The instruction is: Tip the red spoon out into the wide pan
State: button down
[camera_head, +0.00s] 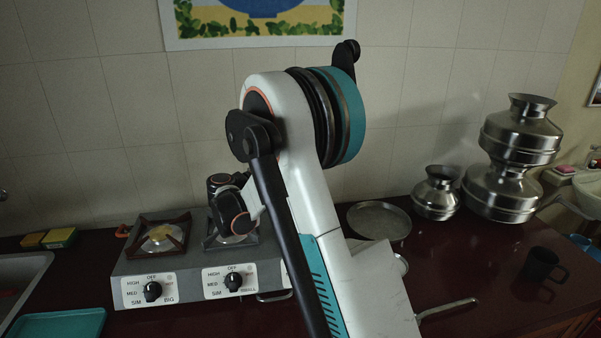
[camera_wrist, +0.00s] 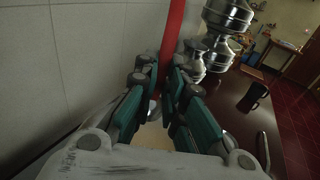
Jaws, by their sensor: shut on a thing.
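In the wrist view my gripper (camera_wrist: 162,80) has its teal fingers closed on the red spoon (camera_wrist: 173,35), whose red shaft rises upright between the fingertips. The spoon's bowl and anything in it cannot be made out. In the head view my arm hides the gripper and the spoon. A wide, shallow round metal pan (camera_head: 379,220) lies on the dark counter behind and right of my arm. A metal handle (camera_head: 448,308) juts out right of my arm; the vessel it belongs to is mostly hidden.
A two-burner stove (camera_head: 190,280) stands left of my arm, against the tiled wall. Stacked metal pots (camera_head: 505,190) and a smaller pot (camera_head: 436,193) stand at the back right. A dark mug (camera_head: 541,264) is at the right. A teal tray (camera_head: 58,324) lies at the front left.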

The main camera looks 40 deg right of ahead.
jog(key=shift+a+f+h+b, duration=0.25)
jog(key=shift+a+h+b, duration=0.45)
jog(key=shift+b, duration=0.6)
jog(key=shift+s+a+f+h+b, duration=0.1)
jog(key=shift+a+f+h+b, duration=0.3)
jog(key=shift+h+b, duration=0.7)
jog(key=shift+w+a+f+h+b, duration=0.15)
jog(key=shift+a+h+b, duration=0.35)
jog(key=shift+b, duration=1.15)
jog(key=shift+s+a+f+h+b, duration=0.15)
jog(key=shift+a+f+h+b, duration=0.25)
jog(key=shift+h+b, duration=0.75)
jog(key=shift+r+y+p, duration=0.25)
jog(key=shift+r+p, duration=0.05)
jog(key=shift+p, duration=0.7)
jog(key=shift+p, duration=1.2)
